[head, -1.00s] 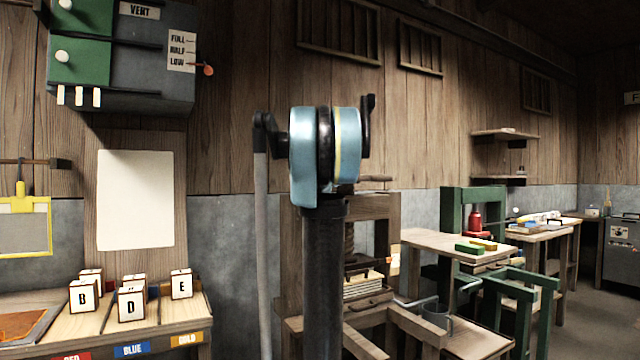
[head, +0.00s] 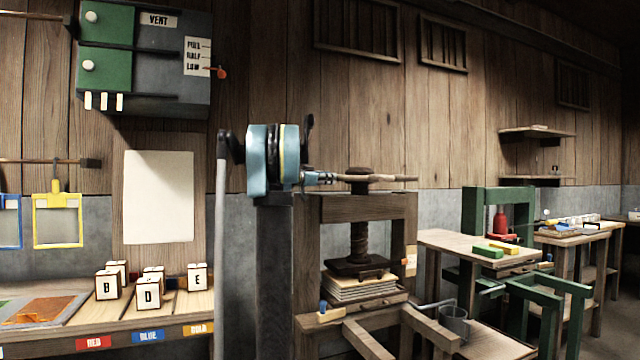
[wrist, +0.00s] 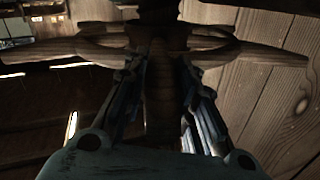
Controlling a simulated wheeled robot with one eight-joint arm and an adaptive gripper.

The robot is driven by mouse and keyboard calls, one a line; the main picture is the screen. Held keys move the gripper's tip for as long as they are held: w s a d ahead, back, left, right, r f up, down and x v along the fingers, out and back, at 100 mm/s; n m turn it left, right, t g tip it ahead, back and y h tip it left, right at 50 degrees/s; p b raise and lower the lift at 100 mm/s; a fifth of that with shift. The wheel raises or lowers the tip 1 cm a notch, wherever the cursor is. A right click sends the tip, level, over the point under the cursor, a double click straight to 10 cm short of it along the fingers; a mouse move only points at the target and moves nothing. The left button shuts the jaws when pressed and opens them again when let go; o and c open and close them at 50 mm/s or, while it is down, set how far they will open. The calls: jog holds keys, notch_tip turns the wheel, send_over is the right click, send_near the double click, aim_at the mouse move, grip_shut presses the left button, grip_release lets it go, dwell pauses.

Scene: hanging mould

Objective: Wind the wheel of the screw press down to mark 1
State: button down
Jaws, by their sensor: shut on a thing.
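The wooden screw press (head: 412,222) stands right of my arm in the head view. Its wheel (head: 362,177) has wooden spokes on top of a dark upright screw (head: 358,240). The platen (head: 358,266) hangs just above or on a stack of pale sheets (head: 360,288); I cannot tell if they touch. A pale tag with an orange pointer (head: 410,261) is on the right post, its marks too small to read. My gripper (head: 325,178) is at the wheel's left side. In the wrist view the fingers (wrist: 158,72) are shut on a spoke of the wheel (wrist: 158,105).
Lettered blocks (head: 148,292) stand on a bench at the left under a pale sheet (head: 158,197). A vent box (head: 150,60) hangs above. A grey can (head: 454,320) stands right of the press. A table (head: 450,241) and a green press frame (head: 472,212) are farther right.

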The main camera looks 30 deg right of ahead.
jog(key=shift+w+r, duration=0.3)
jog(key=shift+r, duration=0.15)
jog(key=c, duration=1.3)
grip_release()
jog(key=shift+s+d, duration=0.1)
jog(key=shift+s, duration=0.05)
jog(key=v, duration=1.2)
jog(key=shift+f, duration=0.45)
